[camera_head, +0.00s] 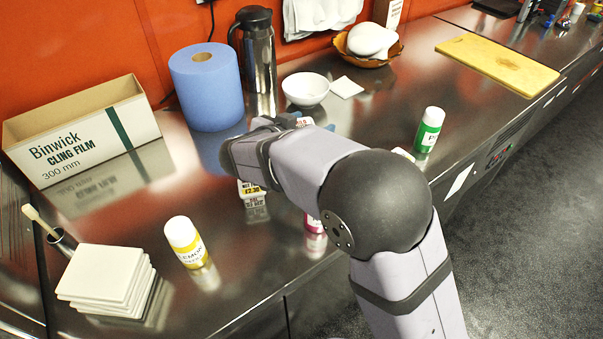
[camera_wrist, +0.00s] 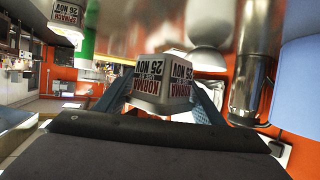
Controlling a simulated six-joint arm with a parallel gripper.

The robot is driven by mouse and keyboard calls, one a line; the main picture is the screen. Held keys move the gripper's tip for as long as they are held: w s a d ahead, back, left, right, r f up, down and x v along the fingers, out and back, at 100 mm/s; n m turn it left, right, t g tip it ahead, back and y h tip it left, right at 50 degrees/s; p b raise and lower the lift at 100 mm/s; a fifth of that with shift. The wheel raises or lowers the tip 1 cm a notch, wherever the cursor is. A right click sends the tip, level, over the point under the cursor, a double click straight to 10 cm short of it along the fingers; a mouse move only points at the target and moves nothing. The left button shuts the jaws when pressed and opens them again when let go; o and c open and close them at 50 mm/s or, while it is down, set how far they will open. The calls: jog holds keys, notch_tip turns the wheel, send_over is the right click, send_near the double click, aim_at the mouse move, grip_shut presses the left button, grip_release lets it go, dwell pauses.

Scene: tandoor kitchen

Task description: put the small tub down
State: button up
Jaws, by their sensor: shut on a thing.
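The small tub (camera_wrist: 163,92) is pale, with dark labels reading KORMA 25 NOV, upside down in the wrist view. My gripper (camera_wrist: 162,84) is shut on it, with one blue finger against each side. In the head view my arm hides most of the gripper (camera_head: 290,122) and the tub. I cannot tell whether the tub touches the steel counter (camera_head: 365,195) or is held above it. Another tub (camera_wrist: 67,14), labelled SPINACH 26 NOV, shows at the upper left of the wrist view.
A blue paper roll (camera_head: 206,90), steel flask (camera_head: 259,60) and white bowl (camera_head: 305,90) stand behind my gripper. A green-labelled shaker (camera_head: 429,130) is to the right, a yellow-labelled one (camera_head: 185,242) front left. White tiles (camera_head: 105,275) and a cling film box (camera_head: 85,130) are left.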

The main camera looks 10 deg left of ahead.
jog(key=shift+f, duration=5)
jog(key=shift+f, duration=0.15)
jog(key=o, duration=1.1)
jog(key=shift+o, duration=0.2)
jog(key=shift+a+r, duration=0.1)
jog(key=shift+r, duration=0.1)
jog(key=b+v, duration=0.1)
jog(key=v, duration=1.1)
jog(key=shift+w, duration=0.1)
